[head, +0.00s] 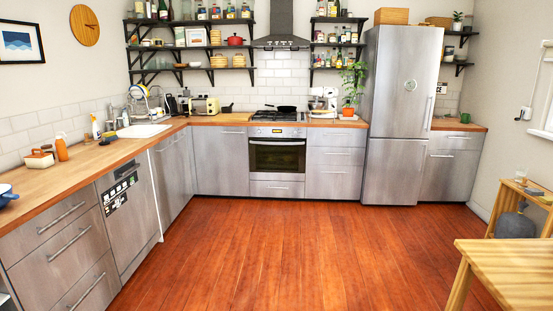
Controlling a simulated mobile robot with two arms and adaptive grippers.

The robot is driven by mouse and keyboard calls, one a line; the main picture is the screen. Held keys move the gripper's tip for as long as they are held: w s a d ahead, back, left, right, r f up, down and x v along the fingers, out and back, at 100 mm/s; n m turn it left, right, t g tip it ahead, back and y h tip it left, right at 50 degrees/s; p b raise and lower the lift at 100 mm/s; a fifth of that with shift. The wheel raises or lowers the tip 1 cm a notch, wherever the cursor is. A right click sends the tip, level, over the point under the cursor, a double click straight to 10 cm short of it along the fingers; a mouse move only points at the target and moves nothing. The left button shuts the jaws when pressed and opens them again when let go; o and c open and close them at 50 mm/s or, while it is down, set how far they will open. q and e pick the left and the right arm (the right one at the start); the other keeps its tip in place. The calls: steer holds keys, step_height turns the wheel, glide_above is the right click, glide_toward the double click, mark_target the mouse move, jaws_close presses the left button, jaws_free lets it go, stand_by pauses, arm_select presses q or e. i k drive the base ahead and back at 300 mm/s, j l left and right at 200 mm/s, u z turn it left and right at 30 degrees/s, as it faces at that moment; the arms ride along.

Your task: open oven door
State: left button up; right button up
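The oven (277,161) is built into the steel fronts along the far wall, below the hob (274,116). Its door (277,156) is shut, with a dark glass window and a horizontal handle bar (277,142) across its top. A control panel (277,132) with a small display sits above the door. Neither of my grippers shows in the head view, and the oven is well away across the floor.
The wooden floor (268,240) is clear up to the oven. Steel cabinets with a dishwasher (128,208) run along the left. A fridge (398,115) stands right of the oven. A wooden table (510,268) juts in at the lower right.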

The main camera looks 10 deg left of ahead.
mark_target(279, 159)
steer(key=i+u, duration=0.2)
steer(key=u, duration=0.2)
steer(key=i, duration=5.05)
steer(key=j, duration=0.1)
